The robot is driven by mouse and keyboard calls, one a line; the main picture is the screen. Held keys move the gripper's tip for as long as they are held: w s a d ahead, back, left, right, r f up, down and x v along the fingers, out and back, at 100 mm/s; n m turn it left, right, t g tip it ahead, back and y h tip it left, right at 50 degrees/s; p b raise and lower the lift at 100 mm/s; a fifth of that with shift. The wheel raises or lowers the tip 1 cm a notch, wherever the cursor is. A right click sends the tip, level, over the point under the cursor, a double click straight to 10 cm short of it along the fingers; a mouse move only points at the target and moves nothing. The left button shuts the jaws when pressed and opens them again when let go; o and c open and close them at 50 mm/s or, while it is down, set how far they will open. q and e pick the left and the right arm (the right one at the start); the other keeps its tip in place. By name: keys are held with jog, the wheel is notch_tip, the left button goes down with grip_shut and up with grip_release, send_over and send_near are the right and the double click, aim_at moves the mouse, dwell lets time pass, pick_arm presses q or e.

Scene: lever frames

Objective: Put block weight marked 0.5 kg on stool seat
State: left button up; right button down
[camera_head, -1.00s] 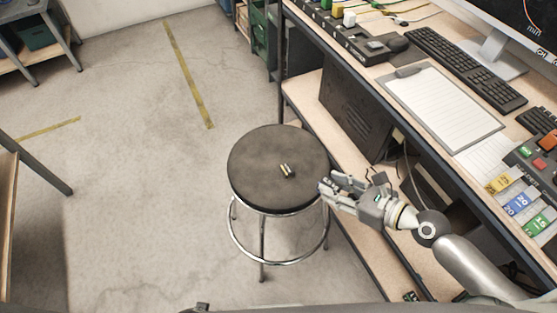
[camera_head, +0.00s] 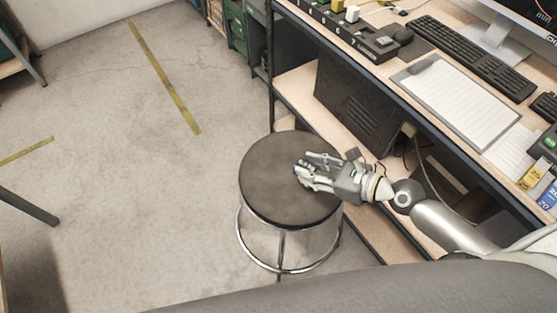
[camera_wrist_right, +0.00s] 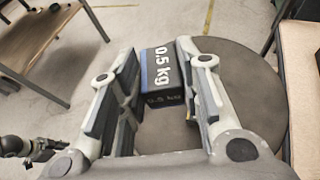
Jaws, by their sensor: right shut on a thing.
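The block weight (camera_wrist_right: 164,78) is dark with a blue edge and reads 0.5 kg. It lies between the fingers of my right gripper (camera_wrist_right: 158,70), which is shut on it. In the head view my right gripper (camera_head: 308,172) is over the round dark stool seat (camera_head: 265,190) and its fingers mostly hide the block. The seat also shows in the right wrist view (camera_wrist_right: 255,95). I cannot tell whether the block touches the seat. A dark jointed part, likely my left gripper (camera_wrist_right: 42,150), shows small at the lower left of the wrist view.
The workbench (camera_head: 395,78) stands right of the stool, with a clipboard (camera_head: 460,105) and keyboard (camera_head: 460,55) on top. A black computer case (camera_head: 355,108) sits on its lower shelf. The floor left of the stool is open, with yellow tape (camera_head: 165,78).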

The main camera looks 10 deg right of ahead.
jog(key=w+a+f+b, duration=0.2)
jog(key=w+f, duration=0.2)
jog(key=w, duration=0.5)
jog(key=b, duration=0.2)
send_over(288, 162)
jog(key=s, duration=0.1)
jog(key=f, duration=0.4)
jog(key=shift+d+f, duration=0.1)
jog(key=shift+d, duration=0.1)
jog(key=shift+w+a+f, duration=0.1)
jog(key=shift+w+f, duration=0.25)
jog(key=shift+f, duration=0.1)
jog(key=shift+w+f+b, duration=0.15)
jog(key=shift+f+b, duration=0.3)
jog(key=shift+f, duration=0.45)
jog(key=shift+w+f+b, duration=0.1)
jog(key=shift+f+b, duration=0.35)
jog(key=shift+f, duration=0.45)
jog(key=shift+f, duration=0.2)
jog(key=c, duration=1)
grip_release()
jog(key=shift+s, duration=0.1)
jog(key=shift+c, duration=0.2)
